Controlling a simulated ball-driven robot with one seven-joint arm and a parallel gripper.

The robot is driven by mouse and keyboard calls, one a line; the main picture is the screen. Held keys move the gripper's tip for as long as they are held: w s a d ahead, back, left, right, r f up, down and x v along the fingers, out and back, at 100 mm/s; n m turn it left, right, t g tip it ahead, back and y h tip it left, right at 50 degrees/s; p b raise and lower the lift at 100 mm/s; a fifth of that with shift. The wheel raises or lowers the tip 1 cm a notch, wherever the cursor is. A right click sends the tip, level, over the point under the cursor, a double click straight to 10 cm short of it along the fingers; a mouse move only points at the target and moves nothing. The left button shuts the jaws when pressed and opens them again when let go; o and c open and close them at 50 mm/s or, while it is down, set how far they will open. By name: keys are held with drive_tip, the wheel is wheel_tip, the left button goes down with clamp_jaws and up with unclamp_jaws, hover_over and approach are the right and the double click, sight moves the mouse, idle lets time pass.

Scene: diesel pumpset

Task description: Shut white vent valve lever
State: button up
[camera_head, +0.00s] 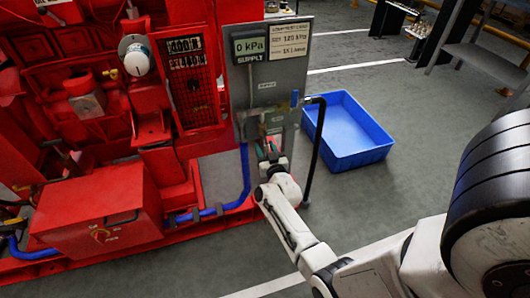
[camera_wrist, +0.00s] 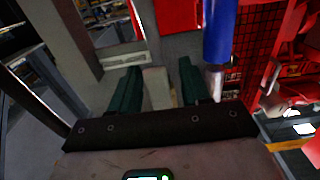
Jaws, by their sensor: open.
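The white vent valve lever (camera_wrist: 157,90) shows as a pale upright bar in the wrist view, between the two dark green fingers of my gripper (camera_wrist: 156,70). The fingers are open, with a gap visible on each side of the bar; how deep it sits between them I cannot tell. In the head view my gripper (camera_head: 268,150) is at the lower part of the grey panel (camera_head: 270,88), and the white lever cannot be made out there.
A display reading 0 kPa (camera_head: 250,48) is on the panel. The red pumpset (camera_head: 100,205) stands left, with a blue hose (camera_head: 246,175). A blue crate (camera_head: 350,155) is on the floor to the right.

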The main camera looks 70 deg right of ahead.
drive_tip(key=shift+w+d, duration=0.2)
drive_tip(key=shift+d, duration=0.05)
drive_tip(key=shift+c, duration=0.2)
clamp_jaws()
idle(0.4)
